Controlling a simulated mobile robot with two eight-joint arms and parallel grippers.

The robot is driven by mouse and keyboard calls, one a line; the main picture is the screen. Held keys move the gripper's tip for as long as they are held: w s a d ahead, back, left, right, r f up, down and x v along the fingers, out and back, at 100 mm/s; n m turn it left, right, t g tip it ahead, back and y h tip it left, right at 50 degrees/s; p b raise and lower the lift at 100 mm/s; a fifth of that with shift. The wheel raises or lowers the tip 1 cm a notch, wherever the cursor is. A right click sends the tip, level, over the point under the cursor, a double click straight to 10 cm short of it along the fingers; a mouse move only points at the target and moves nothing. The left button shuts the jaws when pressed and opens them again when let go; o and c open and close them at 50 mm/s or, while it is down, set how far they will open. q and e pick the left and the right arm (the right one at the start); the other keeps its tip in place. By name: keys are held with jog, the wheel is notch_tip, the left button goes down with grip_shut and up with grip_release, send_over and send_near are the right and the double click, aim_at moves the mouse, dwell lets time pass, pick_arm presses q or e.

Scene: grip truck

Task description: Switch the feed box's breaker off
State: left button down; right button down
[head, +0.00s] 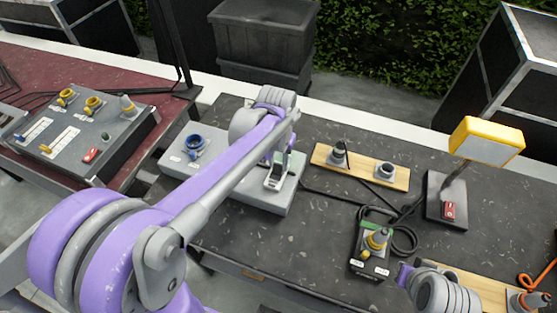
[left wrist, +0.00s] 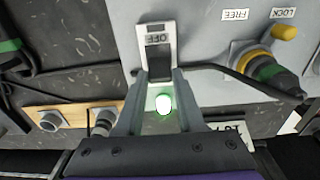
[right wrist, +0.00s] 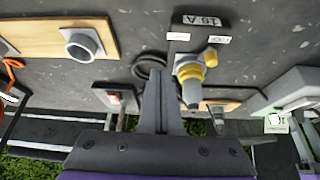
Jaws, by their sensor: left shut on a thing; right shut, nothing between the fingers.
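The feed box (head: 265,203) is a light grey box on the dark table, partly covered by my left arm in the head view. Its breaker (head: 278,172) is on the right part of the box. In the left wrist view the breaker is a black switch (left wrist: 158,60) in a white plate marked OFF. A green lamp (left wrist: 163,103) glows below it in that view. My left gripper (left wrist: 160,80) is shut on the black switch. My right gripper (right wrist: 160,75) is shut and empty, beside a small box with a yellow-collared plug (right wrist: 190,72).
A yellow and grey plug (left wrist: 265,70) sits in the feed box near FREE and LOCK labels. A wooden board (head: 360,173) with connectors lies to the right. A black cable coil (head: 405,240) and a yellow-headed lamp (head: 486,140) stand further right. A control panel (head: 75,160) is at left.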

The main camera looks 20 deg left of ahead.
aim_at(277, 172)
pick_arm(q)
jog(key=t, duration=0.1)
jog(key=s+t, duration=0.1)
jog(key=shift+s+t, duration=0.25)
jog(key=shift+t, duration=0.15)
jog(key=s+t, duration=0.1)
jog(key=t, duration=0.1)
jog(key=shift+s+d+t, duration=0.1)
jog(key=shift+s+t, duration=0.05)
jog(key=shift+t, duration=0.15)
jog(key=shift+s+f+t+b, duration=0.2)
jog(key=shift+s+t, duration=0.1)
jog(key=shift+t, duration=0.3)
jog(key=shift+s+f+t+b, duration=0.15)
jog(key=shift+s+t+b, duration=0.1)
jog(key=shift+t, duration=0.35)
jog(key=shift+s+f+t+y+b, duration=0.15)
jog(key=shift+s+t+b, duration=0.2)
jog(key=shift+t, duration=0.4)
jog(key=shift+s+f+t+y+b, duration=0.1)
jog(key=shift+s+t+y+b, duration=0.15)
jog(key=shift+t, duration=0.5)
pick_arm(e)
jog(key=shift+s+f, duration=0.35)
jog(key=shift+f, duration=0.4)
jog(key=shift+s+f, duration=0.3)
jog(key=shift+f, duration=0.45)
pick_arm(q)
jog(key=c, duration=0.5)
grip_release()
